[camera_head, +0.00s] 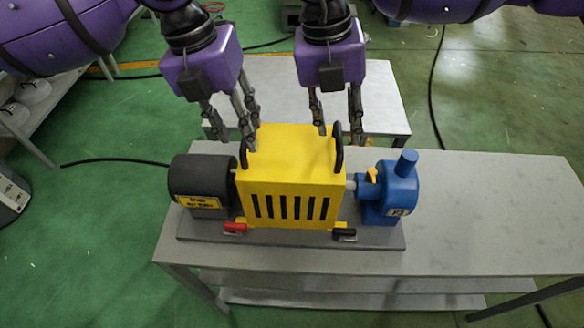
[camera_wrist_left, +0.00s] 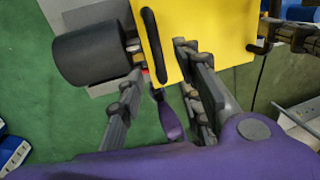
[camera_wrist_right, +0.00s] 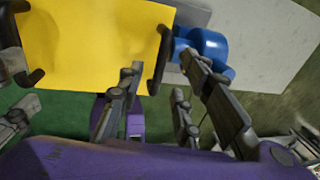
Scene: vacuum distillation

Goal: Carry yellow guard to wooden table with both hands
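The yellow guard (camera_head: 291,180) is a slotted box over the middle of a machine on a grey table. It has a dark upright handle at each end, left (camera_head: 245,155) and right (camera_head: 338,148). My left gripper (camera_head: 236,138) is open above the left handle; in the left wrist view that handle (camera_wrist_left: 152,45) lies between the spread fingers. My right gripper (camera_head: 339,130) is open above the right handle, which lies between its fingers in the right wrist view (camera_wrist_right: 160,58). Neither gripper is closed on a handle. I cannot identify a wooden table.
A black motor (camera_head: 202,183) is left of the guard, and a blue pump (camera_head: 390,192) is right. A red-handled clamp (camera_head: 236,227) and a black clamp (camera_head: 344,234) sit at the guard's front base. The grey table (camera_head: 490,215) is clear at right. A pale table (camera_head: 385,95) stands behind.

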